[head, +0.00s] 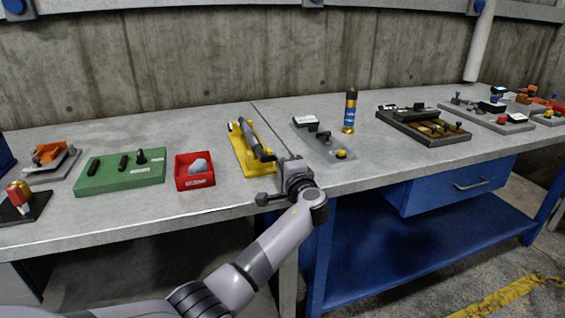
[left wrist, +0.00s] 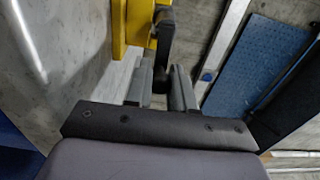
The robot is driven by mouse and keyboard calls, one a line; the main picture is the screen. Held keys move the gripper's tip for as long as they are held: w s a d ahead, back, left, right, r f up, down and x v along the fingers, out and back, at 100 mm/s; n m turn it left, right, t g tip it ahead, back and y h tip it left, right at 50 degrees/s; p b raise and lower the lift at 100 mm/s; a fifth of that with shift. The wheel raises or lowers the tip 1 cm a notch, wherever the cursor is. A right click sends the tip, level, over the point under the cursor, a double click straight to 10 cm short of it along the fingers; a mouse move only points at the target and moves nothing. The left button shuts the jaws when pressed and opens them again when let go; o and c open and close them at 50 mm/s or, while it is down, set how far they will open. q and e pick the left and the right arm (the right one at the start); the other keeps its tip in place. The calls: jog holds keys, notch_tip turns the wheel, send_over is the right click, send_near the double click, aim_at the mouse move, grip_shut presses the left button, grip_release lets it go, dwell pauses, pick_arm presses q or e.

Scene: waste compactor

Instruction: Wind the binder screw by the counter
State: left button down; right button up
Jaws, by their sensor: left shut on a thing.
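A yellow frame (head: 239,146) with a dark grey and black cylindrical body (head: 249,137) stands on the grey bench, and I take it to be the binder. Its yellow end also shows in the left wrist view (left wrist: 131,22). My left gripper (head: 284,163) is at its near right end, by the bench's front edge. In the left wrist view its two fingers (left wrist: 161,80) are shut on a dark handle-like part (left wrist: 165,40) beside the yellow frame. The screw itself is not clearly seen. My right gripper is not in view.
A red bin (head: 195,182) and a green board (head: 105,177) stand to the left. A grey plate with a small display box (head: 305,120), possibly the counter, stands to the right, near a dark blue and yellow canister (head: 349,112). A blue drawer (head: 455,186) is below.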

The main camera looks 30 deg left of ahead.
pick_arm(q)
jog(key=shift+f, duration=0.25)
jog(key=c, duration=1.1)
grip_release()
jog(key=shift+o, duration=0.5)
jog(key=shift+r, duration=0.15)
jog(key=v, duration=0.7)
jog(key=shift+s+d, duration=0.1)
jog(key=shift+s, duration=0.1)
